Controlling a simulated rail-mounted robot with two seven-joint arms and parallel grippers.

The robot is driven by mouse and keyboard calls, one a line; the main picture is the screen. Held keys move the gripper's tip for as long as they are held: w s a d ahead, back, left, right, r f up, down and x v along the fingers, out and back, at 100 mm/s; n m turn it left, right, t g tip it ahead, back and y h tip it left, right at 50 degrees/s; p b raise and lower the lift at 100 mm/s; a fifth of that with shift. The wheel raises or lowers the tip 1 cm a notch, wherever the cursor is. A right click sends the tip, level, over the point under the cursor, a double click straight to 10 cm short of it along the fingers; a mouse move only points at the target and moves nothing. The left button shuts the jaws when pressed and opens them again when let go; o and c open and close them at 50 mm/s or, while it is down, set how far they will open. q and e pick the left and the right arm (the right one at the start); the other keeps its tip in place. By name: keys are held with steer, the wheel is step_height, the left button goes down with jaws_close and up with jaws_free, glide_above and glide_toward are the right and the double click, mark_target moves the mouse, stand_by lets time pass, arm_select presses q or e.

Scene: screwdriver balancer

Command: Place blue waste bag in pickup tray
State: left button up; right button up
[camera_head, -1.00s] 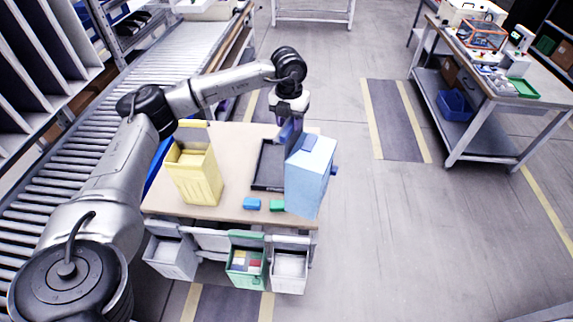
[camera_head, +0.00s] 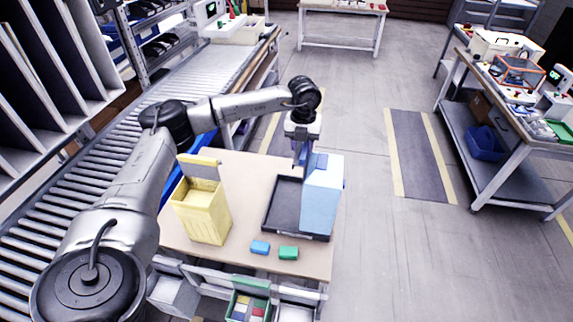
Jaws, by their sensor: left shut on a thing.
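The blue waste bag (camera_head: 322,200) is a light blue, box-like bag standing nearly upright at the right side of the table. My left gripper (camera_head: 304,156) is shut on its upper left edge. The black pickup tray (camera_head: 281,207) lies flat on the table, and the bag covers its right part from view. The bag's bottom is near the tray's front right corner; I cannot tell whether it touches the tray floor. My right gripper is not in view.
A yellow bin (camera_head: 203,212) stands left of the tray on the table (camera_head: 245,185). A small blue block (camera_head: 260,247) and a green block (camera_head: 288,252) lie at the front. Bins hang below the front edge. A roller conveyor (camera_head: 110,175) runs along the left.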

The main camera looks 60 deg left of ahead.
arm_select(q)
steer(key=s+a+f+p, duration=0.1)
steer(key=s+a+f, duration=0.2)
steer(key=a+f, duration=0.4)
steer(key=shift+s+a+f, duration=0.15)
steer(key=shift+a+f, duration=0.25)
steer(key=shift+f, duration=0.7)
steer(key=o, duration=0.9)
